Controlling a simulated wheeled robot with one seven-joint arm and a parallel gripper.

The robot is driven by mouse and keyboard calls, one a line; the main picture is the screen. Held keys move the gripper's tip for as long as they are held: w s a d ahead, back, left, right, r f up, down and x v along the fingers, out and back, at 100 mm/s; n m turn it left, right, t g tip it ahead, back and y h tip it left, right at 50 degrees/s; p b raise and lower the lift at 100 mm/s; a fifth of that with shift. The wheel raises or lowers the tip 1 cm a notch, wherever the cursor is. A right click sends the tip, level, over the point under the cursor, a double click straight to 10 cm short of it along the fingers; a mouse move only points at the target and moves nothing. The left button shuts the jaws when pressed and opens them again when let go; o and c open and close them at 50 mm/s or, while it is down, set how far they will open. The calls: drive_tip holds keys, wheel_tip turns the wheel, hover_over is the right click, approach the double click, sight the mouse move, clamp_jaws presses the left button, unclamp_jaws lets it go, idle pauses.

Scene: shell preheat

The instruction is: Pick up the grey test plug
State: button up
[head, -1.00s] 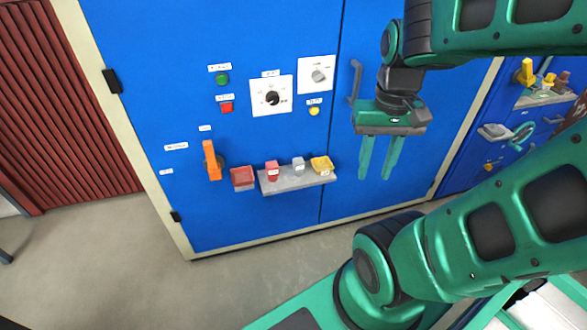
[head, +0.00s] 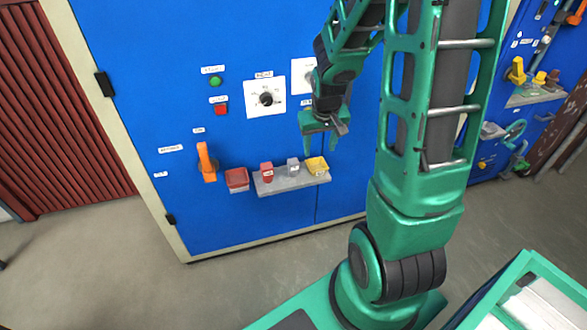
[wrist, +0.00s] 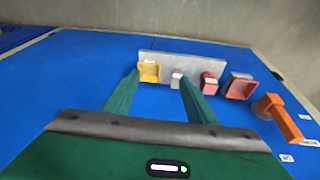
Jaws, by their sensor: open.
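The grey test plug (head: 293,167) stands on a small grey shelf (head: 290,183) on the front of the blue cabinet, between a red plug (head: 266,172) and a yellow tray (head: 316,167). My gripper (head: 320,144) is open and empty, above and slightly right of the plug in the head view. In the wrist view the grey plug (wrist: 176,78) lies ahead, between the lines of the two green fingers and nearer the right one. The fingers do not appear to touch anything.
A red bin (head: 236,179) hangs left of the shelf, with an orange lever handle (head: 206,162) beyond it. A dial panel (head: 265,97) and green and red buttons are above. Open floor lies below the cabinet.

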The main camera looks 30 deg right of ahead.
drive_tip(key=t, duration=0.2)
approach(293, 167)
drive_tip(key=w+d+f, duration=0.1)
drive_tip(key=d, duration=0.1)
drive_tip(key=shift+n+y, duration=0.3)
drive_tip(key=shift+n, duration=0.1)
drive_tip(key=shift+a+x, duration=0.2)
drive_tip(key=shift+x, duration=5.25)
drive_tip(key=c, duration=1.2)
drive_tip(key=shift+r, duration=0.1)
